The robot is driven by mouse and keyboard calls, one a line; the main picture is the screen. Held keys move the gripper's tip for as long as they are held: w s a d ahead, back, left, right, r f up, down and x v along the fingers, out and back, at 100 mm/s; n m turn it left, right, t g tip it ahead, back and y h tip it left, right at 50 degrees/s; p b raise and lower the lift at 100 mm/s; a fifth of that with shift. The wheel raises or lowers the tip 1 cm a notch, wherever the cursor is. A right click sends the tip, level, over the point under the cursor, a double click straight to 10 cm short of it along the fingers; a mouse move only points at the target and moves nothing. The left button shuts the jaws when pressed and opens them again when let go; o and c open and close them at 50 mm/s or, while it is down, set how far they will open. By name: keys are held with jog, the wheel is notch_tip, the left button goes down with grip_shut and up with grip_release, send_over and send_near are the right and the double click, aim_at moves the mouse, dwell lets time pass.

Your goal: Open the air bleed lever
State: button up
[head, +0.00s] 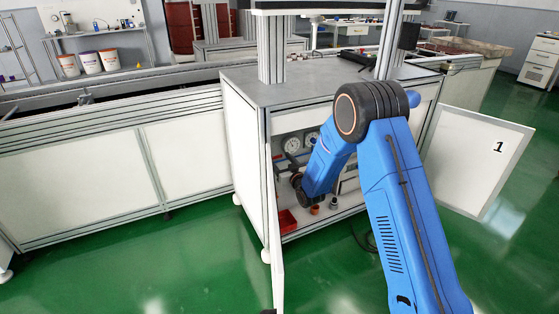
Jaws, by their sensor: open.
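The air bleed lever cannot be made out; my arm covers part of the open cabinet (249,160). Inside the cabinet, two round white gauges (292,145) sit on the back panel, with dark and red fittings near them. My blue arm reaches down into the opening from the right. My gripper (297,182) shows only as a small dark end at the cabinet's left inside, below the gauges. It is open, and nothing can be seen held in it. Its fingertips and any contact are too small and dark to tell.
A red bin (287,221), an orange cup (314,209) and a grey fitting (333,203) stand on the cabinet floor. The left door (277,240) stands open toward me; the right door (478,160), marked 1, is swung wide. Green floor (180,260) is clear at left.

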jog(key=shift+w+a, duration=0.2)
jog(key=shift+w, duration=0.15)
jog(key=c, duration=1.1)
jog(key=shift+o, duration=0.2)
